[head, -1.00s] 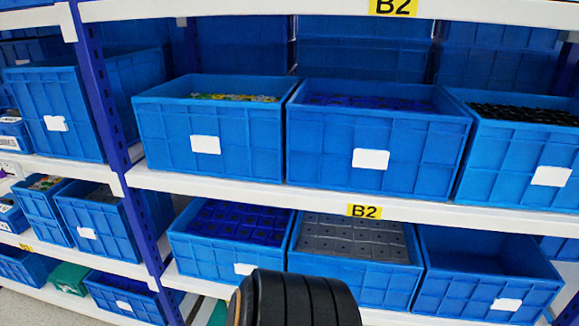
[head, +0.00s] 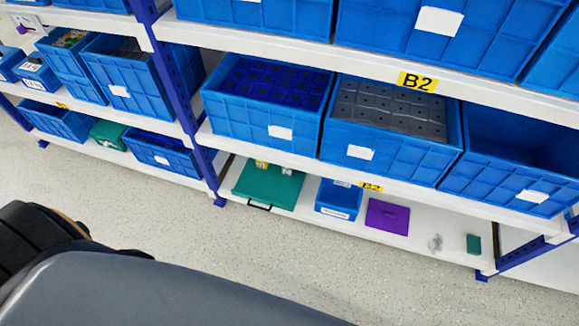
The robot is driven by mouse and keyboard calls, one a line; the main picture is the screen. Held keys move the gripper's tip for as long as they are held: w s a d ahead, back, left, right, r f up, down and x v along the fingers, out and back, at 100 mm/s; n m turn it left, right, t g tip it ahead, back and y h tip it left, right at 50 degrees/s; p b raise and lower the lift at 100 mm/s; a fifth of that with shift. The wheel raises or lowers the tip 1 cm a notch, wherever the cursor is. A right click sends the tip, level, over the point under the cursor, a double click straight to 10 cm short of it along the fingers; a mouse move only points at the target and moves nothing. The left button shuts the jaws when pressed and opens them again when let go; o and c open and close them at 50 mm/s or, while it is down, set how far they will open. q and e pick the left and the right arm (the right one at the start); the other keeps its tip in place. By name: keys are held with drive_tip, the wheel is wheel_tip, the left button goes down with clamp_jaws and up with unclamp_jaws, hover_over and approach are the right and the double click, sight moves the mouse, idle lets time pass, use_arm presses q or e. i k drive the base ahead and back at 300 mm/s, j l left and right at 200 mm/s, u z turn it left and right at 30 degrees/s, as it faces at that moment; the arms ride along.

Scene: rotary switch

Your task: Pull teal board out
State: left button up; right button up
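The teal board (head: 267,186) lies flat on the bottom shelf, just right of the blue upright post. A dark handle (head: 260,206) sticks out at its front edge. Small yellow and white items (head: 270,167) sit at its back, partly hidden under the shelf above. Neither of my grippers shows in the head view. Dark and grey parts of my own body fill the lower left, well short of the shelf.
A small blue bin (head: 338,199) stands right of the board, then a purple board (head: 388,216) and a small teal block (head: 474,244). The white middle shelf (head: 300,163) with blue crates overhangs them. The floor (head: 330,265) in front is clear.

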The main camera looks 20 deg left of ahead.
sight(269, 186)
drive_tip(key=u, duration=0.95)
